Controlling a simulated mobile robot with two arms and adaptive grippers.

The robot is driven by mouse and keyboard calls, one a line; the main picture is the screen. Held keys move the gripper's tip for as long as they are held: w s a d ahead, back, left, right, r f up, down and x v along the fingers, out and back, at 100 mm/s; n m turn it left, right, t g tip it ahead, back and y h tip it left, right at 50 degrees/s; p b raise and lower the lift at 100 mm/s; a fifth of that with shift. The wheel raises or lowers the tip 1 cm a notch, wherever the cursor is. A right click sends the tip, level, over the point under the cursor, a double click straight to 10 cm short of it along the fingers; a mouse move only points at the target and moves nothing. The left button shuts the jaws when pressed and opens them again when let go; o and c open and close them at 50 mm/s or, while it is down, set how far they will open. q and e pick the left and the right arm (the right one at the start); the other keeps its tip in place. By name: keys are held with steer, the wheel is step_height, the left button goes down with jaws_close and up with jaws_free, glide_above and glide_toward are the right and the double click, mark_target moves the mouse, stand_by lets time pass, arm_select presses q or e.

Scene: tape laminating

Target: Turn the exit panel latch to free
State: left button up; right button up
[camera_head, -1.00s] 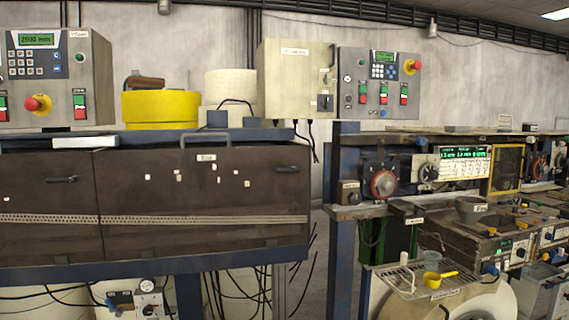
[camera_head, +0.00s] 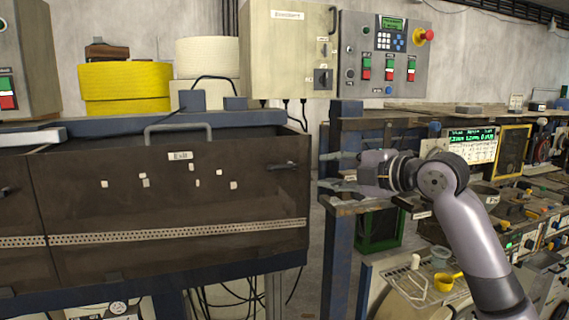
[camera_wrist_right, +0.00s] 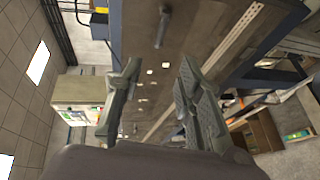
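The exit panel (camera_head: 120,205) is a dark brown cover with a small label (camera_head: 180,155) and several white tags, at left in the head view. Its latch (camera_head: 281,166) is a dark bar handle near the panel's upper right corner, lying about level. My right gripper (camera_head: 328,171) is right of the latch, apart from it, fingers pointing left. In the right wrist view, the gripper (camera_wrist_right: 158,66) is open and empty, its two fingers spread. The latch (camera_wrist_right: 164,26) shows beyond the fingertips, near the top of that picture, on the panel (camera_wrist_right: 190,25). My left gripper is not in view.
A grab handle (camera_head: 178,128) stands on the panel's top edge. A control box (camera_head: 385,55) with hanging cables is above and behind. A blue post (camera_head: 337,245) and bench stand just right of the panel. A yellow scoop (camera_head: 446,282) lies lower right.

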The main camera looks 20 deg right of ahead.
steer(key=p, duration=0.2)
glide_toward(282, 168)
steer(key=p+x, duration=0.3)
steer(key=x, duration=0.5)
steer(key=shift+w+a+r, duration=0.1)
steer(key=shift+w+a, duration=0.1)
steer(key=shift+w, duration=0.2)
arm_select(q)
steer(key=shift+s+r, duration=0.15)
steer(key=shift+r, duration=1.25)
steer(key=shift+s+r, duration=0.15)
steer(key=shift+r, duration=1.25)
arm_select(e)
jaws_close()
